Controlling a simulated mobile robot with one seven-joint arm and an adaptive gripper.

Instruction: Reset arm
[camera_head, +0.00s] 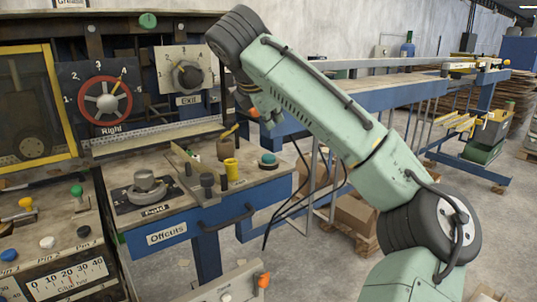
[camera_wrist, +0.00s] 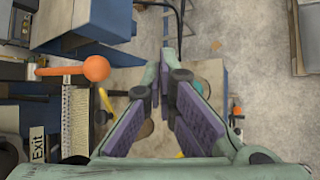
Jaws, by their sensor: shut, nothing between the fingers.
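My gripper (camera_wrist: 164,58) is shut and empty; its purple-padded fingers come together at the tips in the wrist view. In the head view my green arm reaches up from the lower right and bends down at the top, with my gripper (camera_head: 266,122) partly hidden behind the arm. It hangs above the right part of the machine's wooden-topped bench (camera_head: 250,183), apart from it.
The machine has a red handwheel (camera_head: 105,100) marked Right, a grey dial (camera_head: 187,77) marked Exit, and a drawer marked Offcuts (camera_head: 167,233). An orange ball knob (camera_wrist: 96,68) shows left of my fingers. A blue conveyor frame (camera_head: 385,98) stands behind my arm.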

